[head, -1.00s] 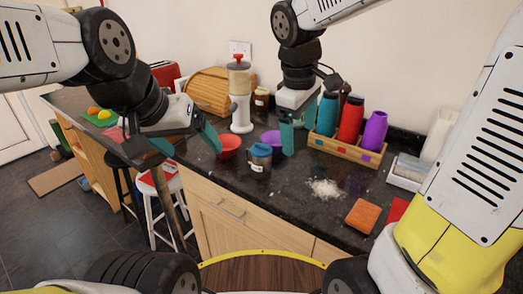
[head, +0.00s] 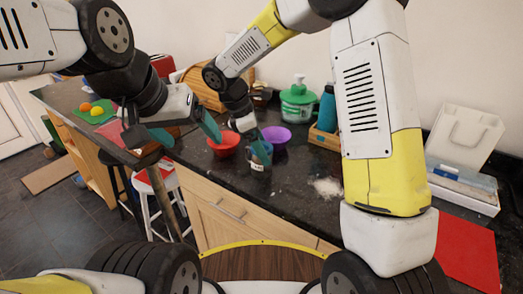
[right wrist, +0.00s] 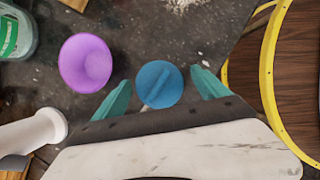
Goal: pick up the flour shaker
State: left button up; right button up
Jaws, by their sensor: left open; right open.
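The flour shaker (head: 258,163) is a small grey cup with a pale label, upright on the dark counter; in the head view my right gripper (head: 256,146) partly covers its top. In the right wrist view its round blue top (right wrist: 159,84) shows between the two spread teal fingers of my right gripper (right wrist: 160,92). The right gripper is open, with gaps on both sides of the top. My left gripper (head: 180,138) is open and empty, to the left, around the counter's front edge in the picture.
A red bowl (head: 223,144) and purple bowl (head: 277,136) stand close by the shaker. White powder (head: 327,187) lies to the right. A red mat (head: 468,250) lies at the right.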

jog(key=x, duration=0.3)
jog(key=shift+f, duration=0.15)
jog(key=shift+c, duration=0.5)
jog(key=c, duration=1.5)
